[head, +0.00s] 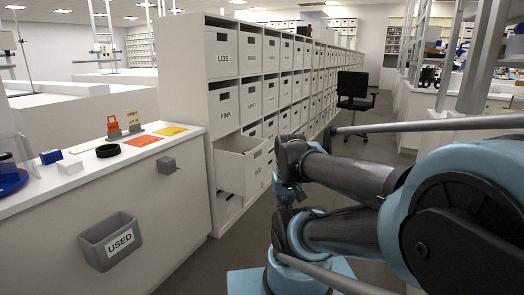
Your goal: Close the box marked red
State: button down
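A white box (254,178) in the shelf unit stands pulled out toward the aisle, with its open top showing. It sits in the column nearest me, below the box labelled PINK. A small label is on its front, too small to read for sure, so I cannot confirm that it says red. My arm is folded at the right, in front of the lower shelf. My gripper (286,192) seems to be the dark and teal part just right of the open box's front. It is partly hidden, and I cannot tell whether its fingers are open or whether it touches the box.
The shelf unit (204,130) holds closed boxes, including LIDS (221,54) and PINK (223,105). A white counter (100,160) at left carries small items; a grey USED bin (112,240) hangs on its front. A black chair (355,92) stands down the aisle. Benches line the right.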

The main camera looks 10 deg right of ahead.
aim_at(237, 172)
jog(key=i, duration=1)
